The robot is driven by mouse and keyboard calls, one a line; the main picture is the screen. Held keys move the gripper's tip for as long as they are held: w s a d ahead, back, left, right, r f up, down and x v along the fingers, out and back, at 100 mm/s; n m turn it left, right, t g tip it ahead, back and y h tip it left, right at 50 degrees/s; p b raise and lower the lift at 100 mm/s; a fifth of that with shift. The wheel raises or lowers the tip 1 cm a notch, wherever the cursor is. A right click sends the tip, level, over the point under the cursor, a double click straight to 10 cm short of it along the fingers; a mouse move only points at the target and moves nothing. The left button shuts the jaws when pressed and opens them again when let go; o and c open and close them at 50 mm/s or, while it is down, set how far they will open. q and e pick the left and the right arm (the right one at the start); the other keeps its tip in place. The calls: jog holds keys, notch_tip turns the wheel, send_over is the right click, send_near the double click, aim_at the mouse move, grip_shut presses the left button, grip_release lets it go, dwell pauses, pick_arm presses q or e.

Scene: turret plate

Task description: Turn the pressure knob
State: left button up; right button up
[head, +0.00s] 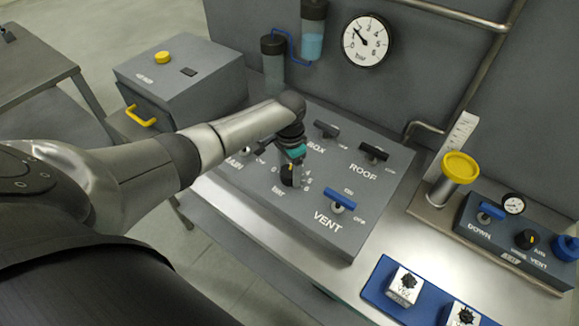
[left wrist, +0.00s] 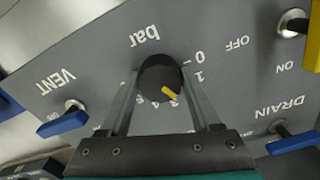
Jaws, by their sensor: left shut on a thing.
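The pressure knob (left wrist: 158,74) is black and round with a yellow pointer, on the sloped grey panel marked "bar". In the left wrist view the pointer aims down and right, past 1 on the scale; the number at its tip is partly hidden. My left gripper (left wrist: 158,88) is shut on the knob, one finger on each side. In the head view the gripper (head: 292,168) comes down on the knob (head: 287,181) from above. The round white gauge (head: 366,41) on the back wall has its needle pointing up and left. My right gripper is not in view.
The panel (head: 310,235) also carries the blue VENT lever (head: 341,199), the black ROOF lever (head: 374,151) and another black lever (head: 327,129). In the left wrist view a blue DRAIN lever (left wrist: 292,143) is near. A yellow-capped cylinder (head: 461,168) stands right of the panel.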

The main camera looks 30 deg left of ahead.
aim_at(290, 171)
pick_arm(q)
jog(key=m, duration=0.5)
jog(key=shift+w+p, duration=0.1)
jog(key=shift+p, duration=0.3)
dwell(0.4)
jog(key=o, duration=1.4)
notch_tip(290, 171, up, 15)
jog(key=shift+r+p, duration=0.15)
jog(key=shift+p, duration=0.35)
